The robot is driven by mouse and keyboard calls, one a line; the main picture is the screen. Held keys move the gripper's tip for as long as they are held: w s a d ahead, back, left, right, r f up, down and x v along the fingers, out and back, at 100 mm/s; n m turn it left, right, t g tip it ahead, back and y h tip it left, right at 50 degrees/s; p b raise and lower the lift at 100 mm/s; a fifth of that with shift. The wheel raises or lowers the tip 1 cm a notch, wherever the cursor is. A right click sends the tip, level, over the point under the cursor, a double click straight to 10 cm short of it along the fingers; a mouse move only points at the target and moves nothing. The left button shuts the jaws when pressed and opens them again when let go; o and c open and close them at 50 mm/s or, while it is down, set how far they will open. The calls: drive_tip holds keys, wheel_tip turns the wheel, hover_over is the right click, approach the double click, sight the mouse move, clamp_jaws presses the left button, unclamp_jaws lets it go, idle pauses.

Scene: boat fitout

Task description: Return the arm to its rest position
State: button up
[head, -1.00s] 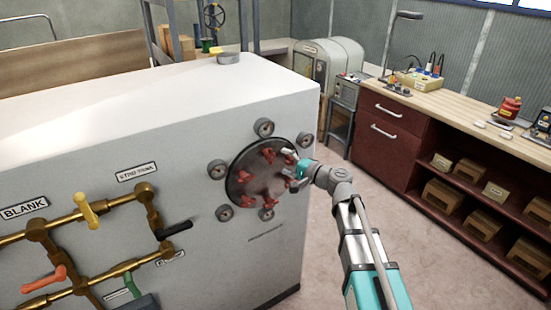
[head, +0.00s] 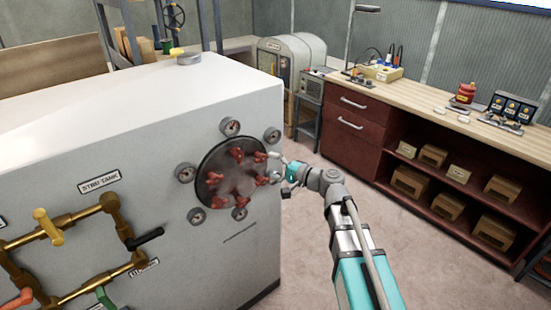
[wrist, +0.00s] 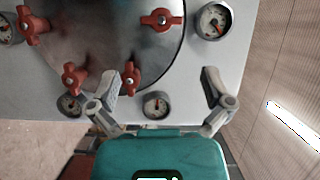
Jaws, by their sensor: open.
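My gripper (head: 276,171) is at the end of my arm, at the right edge of the round hatch plate (head: 222,190) on the white tank block in the head view. In the wrist view my gripper (wrist: 168,84) has its two fingers spread wide, with nothing between them. The hatch plate (wrist: 95,45) with its red wing knobs (wrist: 133,75) lies ahead of the fingers. A gauge (wrist: 157,104) shows between the fingers, farther off. I cannot tell from these views how far the fingertips are from the plate. My arm is stretched out from the bottom of the head view.
The white tank block (head: 150,95) fills the left, with brass pipes (head: 75,215) and coloured valve handles on its front. A wooden-topped workbench (head: 420,95) with red drawers and shelves stands at the right. Bare floor (head: 310,230) lies between them.

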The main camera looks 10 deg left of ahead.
drive_tip(key=shift+d+f, duration=0.1)
drive_tip(key=s+d+f+n+g+h, duration=0.2)
drive_tip(key=s+d+f+h, duration=0.15)
drive_tip(key=d+f, duration=0.35)
drive_tip(key=s+d+f+n+g+h, duration=0.1)
drive_tip(key=s+d+f+h, duration=0.2)
drive_tip(key=d+f+h, duration=0.25)
drive_tip(key=s+d+f+g+h, duration=0.1)
drive_tip(key=s+d+f+h, duration=0.1)
drive_tip(key=d, duration=0.7)
drive_tip(key=s+d+f+g+h, duration=0.1)
drive_tip(key=s+d+f+h, duration=0.2)
drive_tip(key=d, duration=0.6)
drive_tip(key=s+h, duration=0.2)
drive_tip(key=h, duration=0.1)
drive_tip(key=shift+s+d+f+g, duration=0.25)
drive_tip(key=shift+f+g, duration=0.05)
